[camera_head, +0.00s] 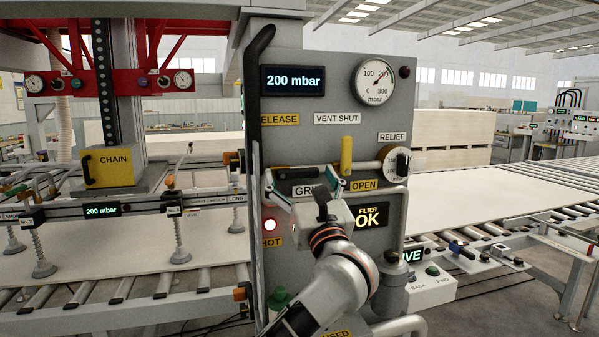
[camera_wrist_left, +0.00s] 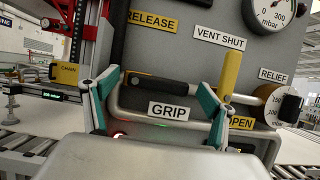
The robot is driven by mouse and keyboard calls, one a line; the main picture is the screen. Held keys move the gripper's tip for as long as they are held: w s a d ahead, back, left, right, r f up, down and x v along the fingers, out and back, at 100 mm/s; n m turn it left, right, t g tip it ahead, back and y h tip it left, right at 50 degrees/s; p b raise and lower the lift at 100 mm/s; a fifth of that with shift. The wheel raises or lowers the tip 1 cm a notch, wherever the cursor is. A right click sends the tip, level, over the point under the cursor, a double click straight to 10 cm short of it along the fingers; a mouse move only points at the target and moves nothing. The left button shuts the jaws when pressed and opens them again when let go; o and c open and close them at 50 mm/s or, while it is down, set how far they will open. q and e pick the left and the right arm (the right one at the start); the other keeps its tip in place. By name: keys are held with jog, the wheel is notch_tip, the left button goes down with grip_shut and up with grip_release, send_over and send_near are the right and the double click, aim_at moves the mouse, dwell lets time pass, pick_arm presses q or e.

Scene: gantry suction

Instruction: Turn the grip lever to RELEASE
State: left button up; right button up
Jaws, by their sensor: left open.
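The grip lever (camera_head: 296,173) is a black handle lying roughly level across the grey panel, just above the white GRIP label (camera_head: 306,190). It also shows in the left wrist view (camera_wrist_left: 168,86). The yellow RELEASE label (camera_head: 280,119) is above it and partly hidden in the head view by a black post. My left gripper (camera_head: 302,184) is open in front of the lever. In the wrist view its teal-tipped fingers (camera_wrist_left: 157,86) stand towards either end of the handle. I cannot tell whether they touch it. My right gripper is not in view.
A yellow upright lever (camera_head: 346,155) stands just right of my gripper, above the OPEN label (camera_head: 364,185). A relief knob (camera_head: 395,162) is further right. A metal rail (camera_wrist_left: 140,113) runs below the lever. The gauge (camera_head: 374,82) and 200 mbar display (camera_head: 292,80) are above.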

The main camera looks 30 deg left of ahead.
pick_arm(q)
jog(key=shift+w+a+r, duration=0.1)
jog(key=shift+w+a, duration=0.15)
jog(key=shift+a, duration=0.05)
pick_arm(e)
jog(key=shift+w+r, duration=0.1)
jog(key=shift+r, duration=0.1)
pick_arm(q)
jog(key=c, duration=1.6)
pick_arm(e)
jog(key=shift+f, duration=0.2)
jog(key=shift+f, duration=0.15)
